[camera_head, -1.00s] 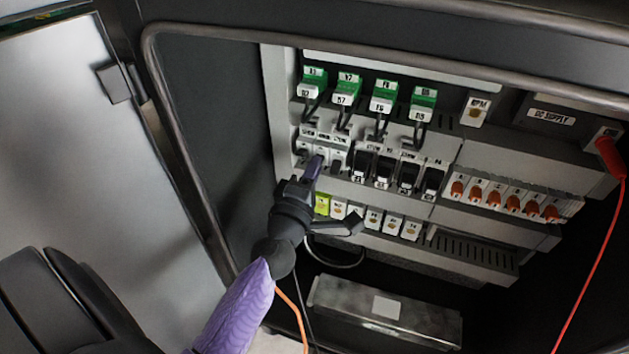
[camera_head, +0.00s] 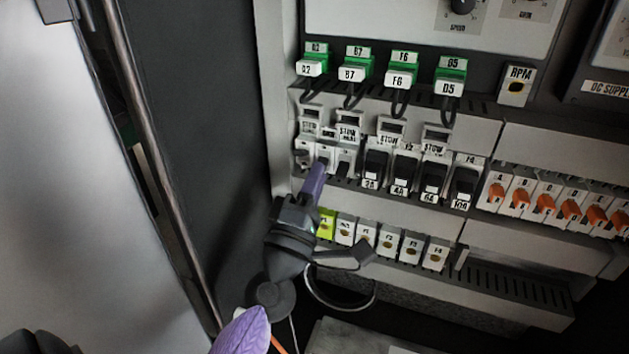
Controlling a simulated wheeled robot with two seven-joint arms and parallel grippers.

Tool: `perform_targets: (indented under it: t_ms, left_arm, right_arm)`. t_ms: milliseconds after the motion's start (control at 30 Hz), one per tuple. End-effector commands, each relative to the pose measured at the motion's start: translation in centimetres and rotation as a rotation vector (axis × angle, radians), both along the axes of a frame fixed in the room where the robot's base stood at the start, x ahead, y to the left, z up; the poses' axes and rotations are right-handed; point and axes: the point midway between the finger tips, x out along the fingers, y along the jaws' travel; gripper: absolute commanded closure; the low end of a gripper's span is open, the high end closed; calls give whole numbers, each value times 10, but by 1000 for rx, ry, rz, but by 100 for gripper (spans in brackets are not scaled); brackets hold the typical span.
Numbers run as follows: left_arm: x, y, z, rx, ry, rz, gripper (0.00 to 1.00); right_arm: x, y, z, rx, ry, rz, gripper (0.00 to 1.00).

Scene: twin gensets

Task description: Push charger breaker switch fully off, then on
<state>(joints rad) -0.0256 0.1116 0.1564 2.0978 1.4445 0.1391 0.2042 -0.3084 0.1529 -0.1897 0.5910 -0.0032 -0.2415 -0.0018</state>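A short row of white breakers (camera_head: 304,151) sits at the left end of the upper rail in the cabinet. Their small labels are too blurred for me to read which one is the charger breaker. My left gripper (camera_head: 340,215) comes up from below with its fingers spread wide and nothing between them. Its purple finger points up at the middle white breaker, with the tip at or against its switch. Its other, dark finger is off to the lower right, in front of the lower rail. The finger hides part of the breaker, so its switch position cannot be told. My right gripper is out of view.
Black breakers (camera_head: 404,172) stand just right of the white ones, and orange-switched ones (camera_head: 545,204) farther right. Green-topped plugs (camera_head: 352,66) with hanging cables are above. A row of terminals (camera_head: 389,240) lies below. The cabinet's side wall (camera_head: 215,130) is close on the left.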

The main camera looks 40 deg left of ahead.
Motion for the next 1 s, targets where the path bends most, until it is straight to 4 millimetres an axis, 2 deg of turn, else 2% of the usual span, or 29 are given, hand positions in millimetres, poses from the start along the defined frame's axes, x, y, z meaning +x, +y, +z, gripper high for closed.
perform_targets:
  t_ms: [33, 100, 133, 467, 567, 800, 1000]
  left_arm:
    - [0, 0, 0, 0, 2, -1, 70]
    - [0, 0, 0, 0, 0, 0, 55]
    - [0, 0, 0, 0, 0, 0, 51]
    - [-4, -1, -2, 0, 0, 1, 51]
    - [-18, -4, -12, 2, 2, 0, 51]
    - [-68, -17, -40, 1, 6, -2, 51]
    - [-87, -21, -44, 0, 0, 0, 51]
  right_arm:
    - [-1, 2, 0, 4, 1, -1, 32]
    - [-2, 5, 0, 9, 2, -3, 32]
    - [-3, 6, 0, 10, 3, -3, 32]
    - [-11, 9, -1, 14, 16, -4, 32]
    - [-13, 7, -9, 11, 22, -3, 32]
    - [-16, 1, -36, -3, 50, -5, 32]
    - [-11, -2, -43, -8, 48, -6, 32]
